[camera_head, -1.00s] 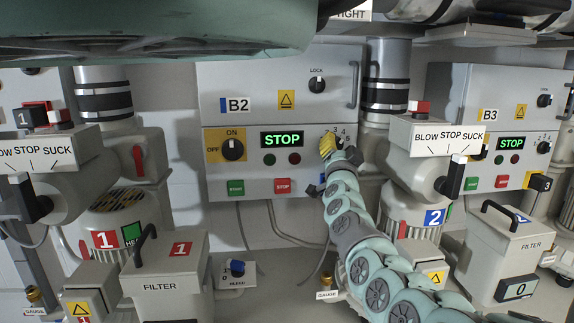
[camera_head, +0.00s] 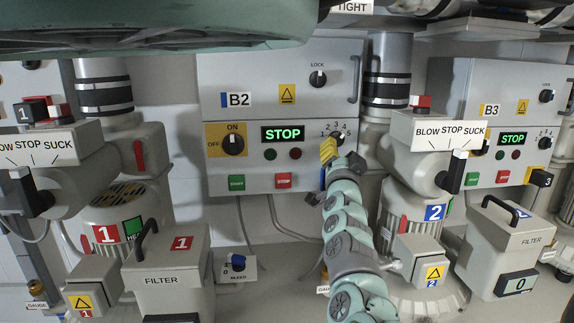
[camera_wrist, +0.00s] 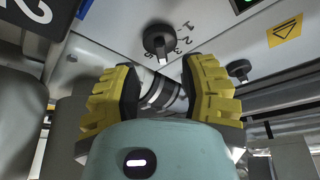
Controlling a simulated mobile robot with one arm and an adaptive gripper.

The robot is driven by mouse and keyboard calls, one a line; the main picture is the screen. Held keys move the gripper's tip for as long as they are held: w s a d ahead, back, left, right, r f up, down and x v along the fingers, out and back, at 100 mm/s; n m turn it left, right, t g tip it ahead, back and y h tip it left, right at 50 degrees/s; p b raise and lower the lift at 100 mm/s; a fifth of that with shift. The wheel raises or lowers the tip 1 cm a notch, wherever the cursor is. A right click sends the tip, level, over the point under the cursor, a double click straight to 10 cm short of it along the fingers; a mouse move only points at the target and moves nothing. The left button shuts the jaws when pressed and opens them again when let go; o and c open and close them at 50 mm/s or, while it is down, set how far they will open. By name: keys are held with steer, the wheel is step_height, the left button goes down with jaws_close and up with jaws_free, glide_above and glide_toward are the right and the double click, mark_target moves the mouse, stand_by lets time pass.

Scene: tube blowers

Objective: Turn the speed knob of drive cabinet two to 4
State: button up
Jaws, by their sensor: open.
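Cabinet B2 (camera_head: 222,115) stands in the middle of the head view, its green display reading STOP. Its black speed knob (camera_head: 337,139) sits at the right of the panel under the digits 1 to 5. The speed knob (camera_wrist: 159,42) also shows in the wrist view, above my fingers, with digits to its right; I cannot tell its exact setting. My gripper (camera_head: 328,151) has yellow fingers and is just below and left of the knob. In the wrist view my gripper (camera_wrist: 158,75) is open, with the knob apart from it, beyond the fingertips.
The LOCK knob (camera_head: 318,79) is above on the same cabinet; the ON/OFF switch (camera_head: 233,145) and the red stop button (camera_head: 283,181) are left of my gripper. A blower with a BLOW STOP SUCK lever (camera_head: 457,172) stands close on the right. Filter box 1 (camera_head: 165,270) is at lower left.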

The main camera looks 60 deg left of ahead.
steer(key=v, duration=0.7)
steer(key=shift+s+d, duration=0.25)
steer(key=shift+s, duration=0.1)
stand_by(0.4)
